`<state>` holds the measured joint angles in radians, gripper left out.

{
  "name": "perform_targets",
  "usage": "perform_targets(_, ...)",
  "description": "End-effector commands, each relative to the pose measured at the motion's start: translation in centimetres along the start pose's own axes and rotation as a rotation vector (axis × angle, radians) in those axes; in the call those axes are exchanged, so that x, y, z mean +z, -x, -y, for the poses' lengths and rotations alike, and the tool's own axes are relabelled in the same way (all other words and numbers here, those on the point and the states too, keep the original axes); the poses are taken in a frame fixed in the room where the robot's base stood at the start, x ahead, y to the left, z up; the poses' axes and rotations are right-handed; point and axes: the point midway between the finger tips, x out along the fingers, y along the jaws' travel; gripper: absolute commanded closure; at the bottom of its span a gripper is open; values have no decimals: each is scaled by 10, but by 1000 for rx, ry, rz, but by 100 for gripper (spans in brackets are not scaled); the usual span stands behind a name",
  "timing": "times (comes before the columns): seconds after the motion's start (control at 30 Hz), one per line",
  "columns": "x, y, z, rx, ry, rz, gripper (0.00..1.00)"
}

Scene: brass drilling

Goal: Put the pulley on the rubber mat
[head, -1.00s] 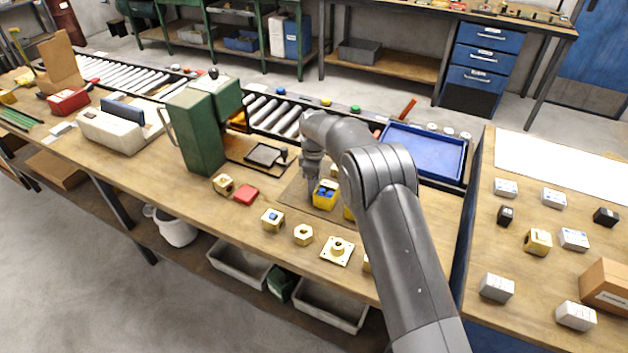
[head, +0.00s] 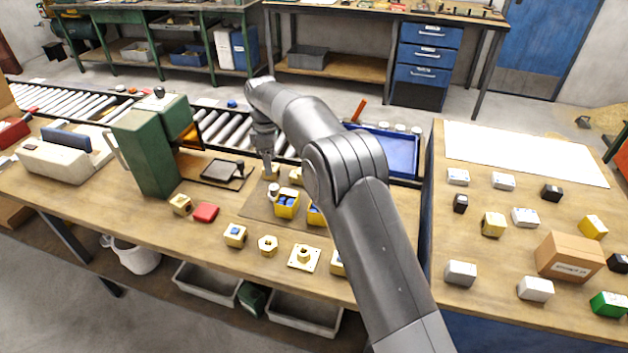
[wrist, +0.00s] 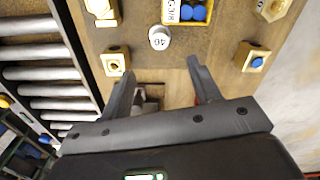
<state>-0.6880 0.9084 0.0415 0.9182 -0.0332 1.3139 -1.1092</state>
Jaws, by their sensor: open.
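My gripper (wrist: 160,70) is open above the workbench, fingers apart. In the head view my gripper (head: 269,168) is behind the yellow bins. A brass and grey part (wrist: 150,95) lies between and below the fingers in the wrist view, partly hidden; I cannot tell whether it is the pulley. A flat brown mat (head: 258,207) lies under the yellow bins, but I cannot tell if it is rubber. A round grey-white piece marked 40 (wrist: 159,38) stands just ahead of the fingertips, beside a yellow bin of blue pieces (wrist: 187,12).
Brass parts, including a hex piece (head: 268,245) and a flanged plate (head: 304,257), line the bench front. A green machine (head: 148,150) stands left. A roller conveyor (head: 222,128) and blue tray (head: 390,150) lie behind. The right table holds several blocks and a cardboard box (head: 570,257).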

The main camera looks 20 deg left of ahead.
Motion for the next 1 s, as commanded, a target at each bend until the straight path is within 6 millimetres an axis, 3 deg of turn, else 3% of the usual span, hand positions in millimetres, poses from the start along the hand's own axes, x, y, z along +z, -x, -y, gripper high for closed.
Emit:
perform_targets(0.23,2,3,0,1,-5,-1,43)
perform_targets(0.37,20,23,2,17,-57,-6,43)
perform_targets(0.67,124,117,33,95,-367,-42,43)
perform_targets(0.87,193,168,78,151,-592,-73,43)
perform_targets(1.0,237,195,118,189,-749,-97,43)
